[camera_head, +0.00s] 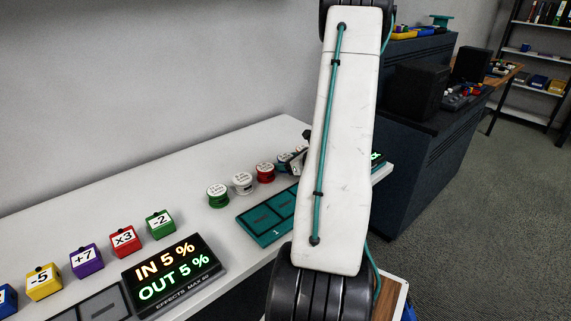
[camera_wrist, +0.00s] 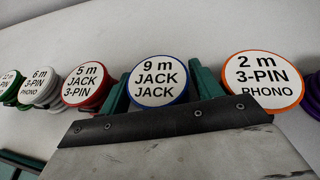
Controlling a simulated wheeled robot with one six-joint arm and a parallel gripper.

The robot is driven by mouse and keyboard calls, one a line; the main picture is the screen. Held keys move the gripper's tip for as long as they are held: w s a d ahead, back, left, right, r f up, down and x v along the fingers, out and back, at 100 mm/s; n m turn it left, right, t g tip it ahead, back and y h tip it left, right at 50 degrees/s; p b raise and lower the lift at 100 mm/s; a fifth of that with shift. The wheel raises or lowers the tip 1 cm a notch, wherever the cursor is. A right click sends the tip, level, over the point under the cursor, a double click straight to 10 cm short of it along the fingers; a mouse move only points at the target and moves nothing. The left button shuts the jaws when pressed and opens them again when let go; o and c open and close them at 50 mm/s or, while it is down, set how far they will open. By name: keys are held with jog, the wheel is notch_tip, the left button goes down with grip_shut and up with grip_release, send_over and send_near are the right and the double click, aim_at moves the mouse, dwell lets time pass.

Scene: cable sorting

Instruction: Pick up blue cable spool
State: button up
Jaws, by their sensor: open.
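The blue cable spool (camera_wrist: 158,82) shows in the wrist view with a white top label reading "9 m JACK JACK" and a blue rim. My gripper (camera_wrist: 160,84) is open, with one teal finger on each side of this spool. The spool stands between the fingers; whether they touch it I cannot tell. Its lower part is hidden behind the dark front edge of my gripper. In the head view, my gripper is mostly hidden behind my white arm, and the blue spool cannot be made out clearly there.
A red spool (camera_wrist: 88,85) stands close left of the blue one, an orange spool (camera_wrist: 263,80) close right. White (camera_wrist: 40,86) and green (camera_head: 217,195) spools continue the row. A teal pad (camera_head: 268,220), a display box (camera_head: 173,274) and labelled cubes (camera_head: 125,241) occupy the white table (camera_head: 150,190).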

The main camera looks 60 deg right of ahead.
jog(key=c, duration=0.8)
jog(key=shift+r, duration=0.15)
